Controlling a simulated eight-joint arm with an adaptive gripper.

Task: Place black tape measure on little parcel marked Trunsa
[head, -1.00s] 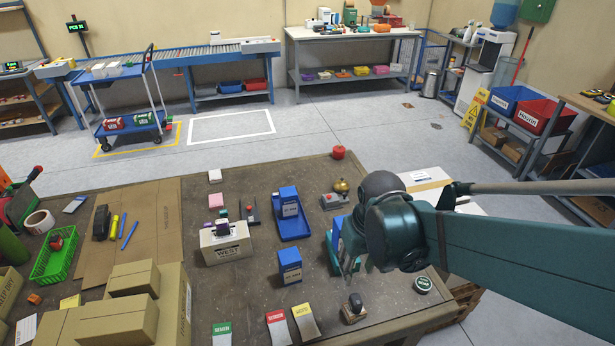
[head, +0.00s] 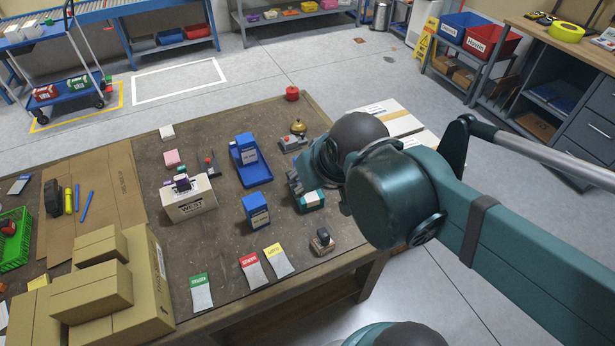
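A dark, upright object (head: 53,198) stands on the flat cardboard at the left of the bench in the head view. It may be the black tape measure, but it is too small to be sure. I cannot read Trunsa on any parcel. Several brown cartons (head: 90,290) are stacked at the front left, and a small box marked WEST (head: 190,203) stands mid-bench. My gripper (head: 299,192) is over the right part of the bench, beside or above a teal-and-white item (head: 311,201). My arm covers most of it, so its opening does not show.
Blue boxes stand in a blue tray (head: 262,174) and in front of it (head: 257,210). A stamp (head: 322,240), a brass bell (head: 298,127) and coloured cards (head: 252,270) are nearby. A green basket (head: 14,250) is at the left edge.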

